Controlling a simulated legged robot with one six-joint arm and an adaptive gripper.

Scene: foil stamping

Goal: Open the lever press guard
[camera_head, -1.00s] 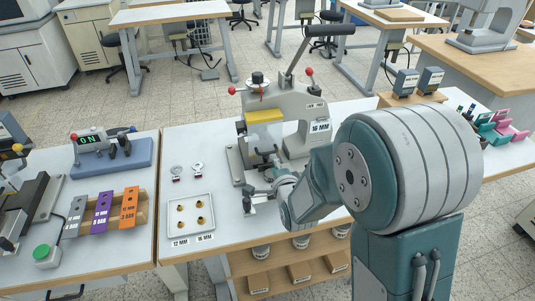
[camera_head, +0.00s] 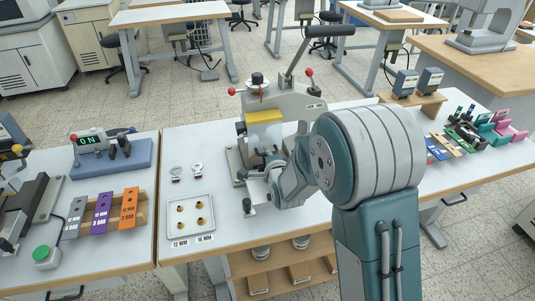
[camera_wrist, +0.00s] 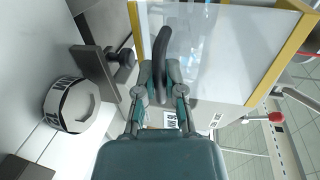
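The lever press (camera_head: 290,110) stands on the middle table. Its guard (camera_head: 264,117), a clear panel with a yellow edge, is down over the front of the press. In the wrist view the guard (camera_wrist: 215,50) fills the upper middle, and its curved black handle (camera_wrist: 161,45) runs toward me. My gripper (camera_wrist: 160,75) has its two fingers close on both sides of this handle and looks shut on it. In the head view my gripper (camera_head: 262,170) is at the guard's lower front, partly hidden by my arm.
The press lever (camera_head: 305,52) rises above the press, with red knobs beside it. A white tray (camera_head: 187,229) with brass pieces lies left of the press. A round labelled part (camera_wrist: 72,105) sits left of my gripper in the wrist view.

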